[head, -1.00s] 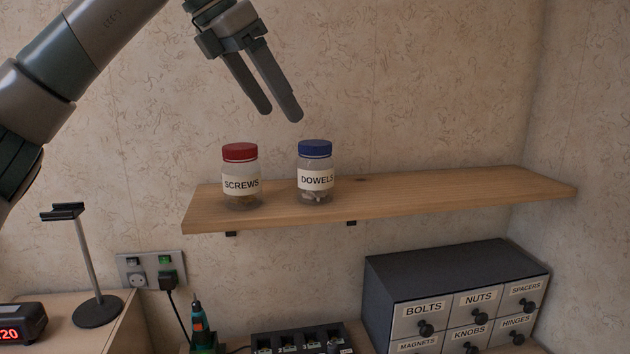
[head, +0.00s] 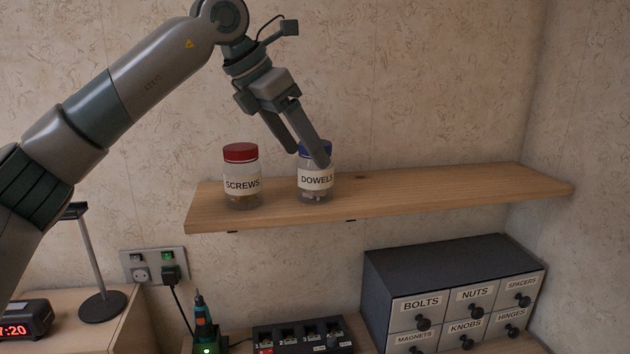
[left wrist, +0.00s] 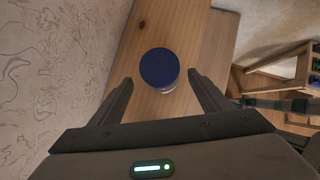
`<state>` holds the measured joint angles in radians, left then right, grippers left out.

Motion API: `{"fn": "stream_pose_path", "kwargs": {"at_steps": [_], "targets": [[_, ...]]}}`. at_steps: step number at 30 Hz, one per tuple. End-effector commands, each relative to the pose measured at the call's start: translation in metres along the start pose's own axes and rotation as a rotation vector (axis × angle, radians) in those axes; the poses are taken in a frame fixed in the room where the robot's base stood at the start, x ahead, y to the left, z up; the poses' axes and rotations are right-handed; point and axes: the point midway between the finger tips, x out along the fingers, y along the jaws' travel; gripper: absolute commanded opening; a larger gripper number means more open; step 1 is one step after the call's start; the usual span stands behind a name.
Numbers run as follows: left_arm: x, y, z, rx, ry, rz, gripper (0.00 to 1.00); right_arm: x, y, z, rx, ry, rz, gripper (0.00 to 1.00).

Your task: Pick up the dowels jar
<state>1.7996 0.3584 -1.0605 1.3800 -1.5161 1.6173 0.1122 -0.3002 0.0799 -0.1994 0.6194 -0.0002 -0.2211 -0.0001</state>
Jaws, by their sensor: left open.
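The dowels jar (head: 316,181) is a clear jar with a blue lid and a white "DOWELS" label, upright on the wooden shelf (head: 440,194). My left gripper (head: 312,158) is open at the jar's lid, and one finger covers part of the lid in the head view. In the left wrist view the blue lid (left wrist: 159,68) lies just beyond and between the tips of the two open fingers (left wrist: 160,78). I cannot tell whether either finger touches the jar. My right gripper is not in view.
The red-lidded screws jar (head: 241,177) stands close to the left of the dowels jar. The shelf is clear to the right. Below are a labelled drawer cabinet (head: 440,255), a charger strip (head: 303,336) and a headphone stand (head: 95,265).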

Motion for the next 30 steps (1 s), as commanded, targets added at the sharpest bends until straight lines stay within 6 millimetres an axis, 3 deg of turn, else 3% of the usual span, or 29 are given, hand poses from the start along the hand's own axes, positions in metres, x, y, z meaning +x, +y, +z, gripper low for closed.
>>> {"fn": "stream_pose_path", "kwargs": {"at_steps": [5,17,30], "targets": [[0.008,-0.001,0.002,0.000,0.001,-0.002,0.71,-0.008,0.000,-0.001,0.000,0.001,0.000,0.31],[0.049,-0.002,0.002,-0.001,0.000,-0.001,0.71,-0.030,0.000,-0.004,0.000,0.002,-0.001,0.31],[0.052,-0.002,0.001,-0.001,0.000,0.000,0.71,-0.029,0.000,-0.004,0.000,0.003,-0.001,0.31]]}}
